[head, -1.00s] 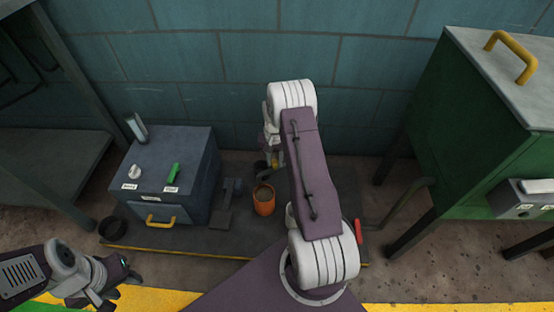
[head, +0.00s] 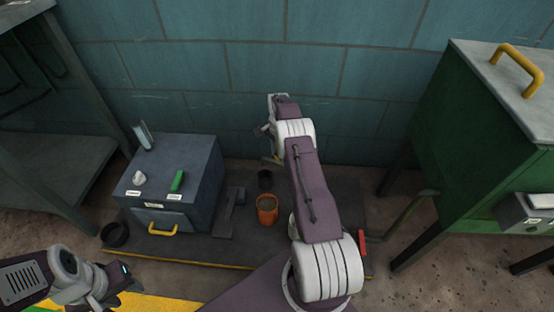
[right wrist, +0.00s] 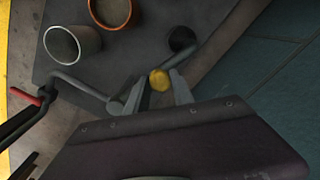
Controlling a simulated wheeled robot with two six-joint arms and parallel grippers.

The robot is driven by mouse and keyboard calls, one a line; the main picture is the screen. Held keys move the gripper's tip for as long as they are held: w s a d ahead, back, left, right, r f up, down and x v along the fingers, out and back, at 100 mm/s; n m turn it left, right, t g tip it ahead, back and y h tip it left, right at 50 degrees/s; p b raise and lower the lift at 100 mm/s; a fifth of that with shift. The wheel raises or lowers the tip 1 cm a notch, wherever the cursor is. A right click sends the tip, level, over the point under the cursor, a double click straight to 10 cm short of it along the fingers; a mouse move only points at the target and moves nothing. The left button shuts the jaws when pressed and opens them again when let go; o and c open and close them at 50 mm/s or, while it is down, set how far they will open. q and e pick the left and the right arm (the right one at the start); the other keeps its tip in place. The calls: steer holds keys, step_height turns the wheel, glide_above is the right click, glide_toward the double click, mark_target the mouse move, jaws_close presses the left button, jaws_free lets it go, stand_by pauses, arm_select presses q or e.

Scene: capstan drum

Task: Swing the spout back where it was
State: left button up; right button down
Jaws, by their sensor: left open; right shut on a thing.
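My right gripper (right wrist: 160,88) is shut on a yellow knob (right wrist: 159,80), seen between its fingers in the right wrist view. A grey pipe, seemingly the spout (right wrist: 82,87), runs from beside a red handle (right wrist: 24,96) toward the gripper. Another grey length shows beyond the fingers, near a black cup (right wrist: 182,38); the join is hidden. In the head view, my right arm covers most of the spout, and a bit of yellow (head: 277,159) shows near the wall. My left gripper (head: 130,278) is open and empty at the lower left.
An orange pot (head: 267,208) and the black cup (head: 265,180) stand on the dark mat (head: 240,248). A pale cup (right wrist: 72,44) stands near the pipe. A blue-grey box (head: 185,160) is at left, a green cabinet (head: 455,150) at right. The tiled wall is close behind.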

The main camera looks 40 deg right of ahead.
steer(key=shift+w+d+m+b, duration=0.2)
steer(key=shift+d+m+b, duration=0.1)
steer(key=shift+d+m, duration=0.1)
steer(key=c, duration=1.1)
jaws_free()
step_height(320, 180, up, 9)
steer(key=p, duration=0.6)
